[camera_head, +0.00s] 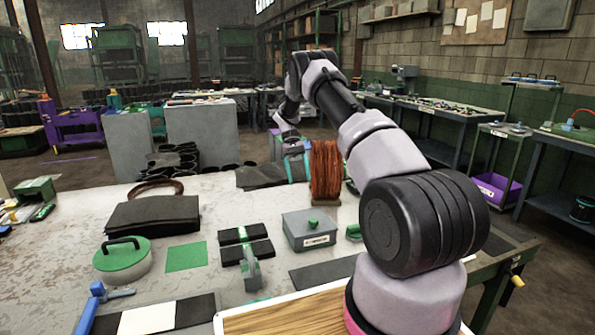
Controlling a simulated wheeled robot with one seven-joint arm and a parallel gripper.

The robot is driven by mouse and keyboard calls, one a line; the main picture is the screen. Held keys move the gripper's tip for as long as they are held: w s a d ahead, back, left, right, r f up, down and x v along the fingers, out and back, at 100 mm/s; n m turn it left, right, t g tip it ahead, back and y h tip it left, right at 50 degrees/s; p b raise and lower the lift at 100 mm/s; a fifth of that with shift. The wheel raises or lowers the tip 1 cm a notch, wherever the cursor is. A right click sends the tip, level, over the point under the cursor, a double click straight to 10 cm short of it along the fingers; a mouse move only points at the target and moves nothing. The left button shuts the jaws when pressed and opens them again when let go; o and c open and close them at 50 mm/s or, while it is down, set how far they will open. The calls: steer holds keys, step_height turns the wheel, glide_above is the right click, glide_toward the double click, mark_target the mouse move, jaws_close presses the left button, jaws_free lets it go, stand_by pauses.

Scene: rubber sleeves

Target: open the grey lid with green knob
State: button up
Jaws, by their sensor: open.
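A grey box (300,241) with a white label stands on the worktable. Its grey lid (296,226) has a small green knob (313,222) on top, and the lid sits shut on the box. My arm rises from the lower right and bends down at the back of the table. My gripper (293,148) is there, beyond the box and well apart from the lid. It is small in the picture and its fingers are hard to make out. It is open, and I see nothing held in it.
A copper-coloured wire spool (325,172) stands behind the box, near my arm. Black sleeves (244,243) lie left of the box. A round green-lidded container (122,257), a green mat (186,256) and a dark bag (152,212) are farther left. Bare table shows between them.

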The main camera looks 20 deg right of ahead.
steer(key=v, duration=1)
steer(key=shift+w+r, duration=0.15)
stand_by(0.4)
